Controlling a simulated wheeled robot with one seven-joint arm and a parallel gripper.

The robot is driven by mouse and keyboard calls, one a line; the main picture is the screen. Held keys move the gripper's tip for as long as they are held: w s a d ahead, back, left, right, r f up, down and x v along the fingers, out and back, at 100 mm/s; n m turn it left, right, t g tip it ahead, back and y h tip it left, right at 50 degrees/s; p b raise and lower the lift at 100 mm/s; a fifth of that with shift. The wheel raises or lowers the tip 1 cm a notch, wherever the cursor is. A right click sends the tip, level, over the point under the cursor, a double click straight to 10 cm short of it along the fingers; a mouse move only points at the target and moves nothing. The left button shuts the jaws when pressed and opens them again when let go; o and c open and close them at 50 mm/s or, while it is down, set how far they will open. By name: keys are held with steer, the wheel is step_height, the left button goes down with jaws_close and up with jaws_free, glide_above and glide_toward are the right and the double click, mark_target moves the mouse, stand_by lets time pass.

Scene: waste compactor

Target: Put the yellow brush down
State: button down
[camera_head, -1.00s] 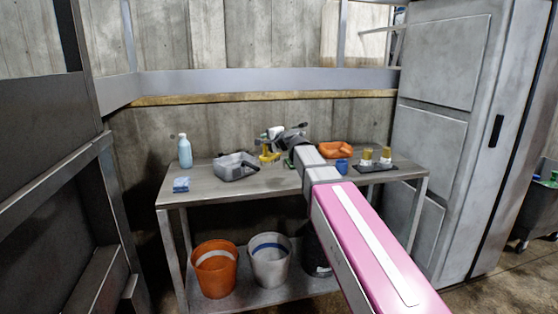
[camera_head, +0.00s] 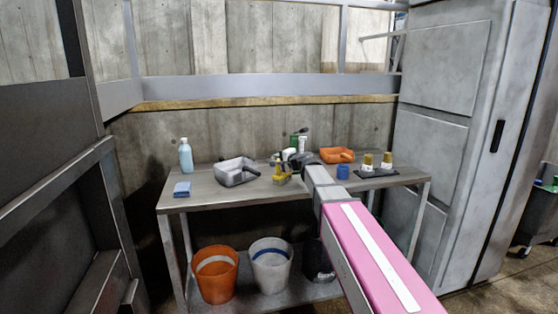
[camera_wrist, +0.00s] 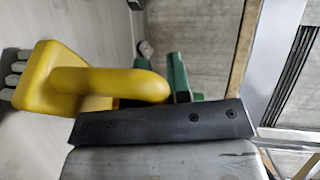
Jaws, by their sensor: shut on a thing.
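The yellow brush (camera_head: 281,178) is at my gripper (camera_head: 287,170), above the middle of the grey workbench (camera_head: 225,196) in the head view. In the wrist view, its yellow block and curved handle (camera_wrist: 110,84) show large, with pale bristles at the left edge. My gripper (camera_wrist: 163,85) is shut on the brush at the handle end. The black bar of my gripper hides part of the grip. The brush looks very close to the bench top; I cannot tell whether the bristles touch it.
A grey bin (camera_head: 236,171) stands left of the brush, with a blue sponge (camera_head: 182,189) and a spray bottle (camera_head: 186,155) farther left. Green and white bottles (camera_head: 298,143) stand behind. A blue cup (camera_head: 343,172), orange tray (camera_head: 337,155) and yellow-topped jars (camera_head: 386,160) are right. The front left of the bench is clear.

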steer(key=shift+f, duration=0.1)
steer(key=c, duration=1.1)
jaws_free()
steer(key=shift+o, duration=0.2)
steer(key=shift+s, duration=0.1)
steer(key=v, duration=1.2)
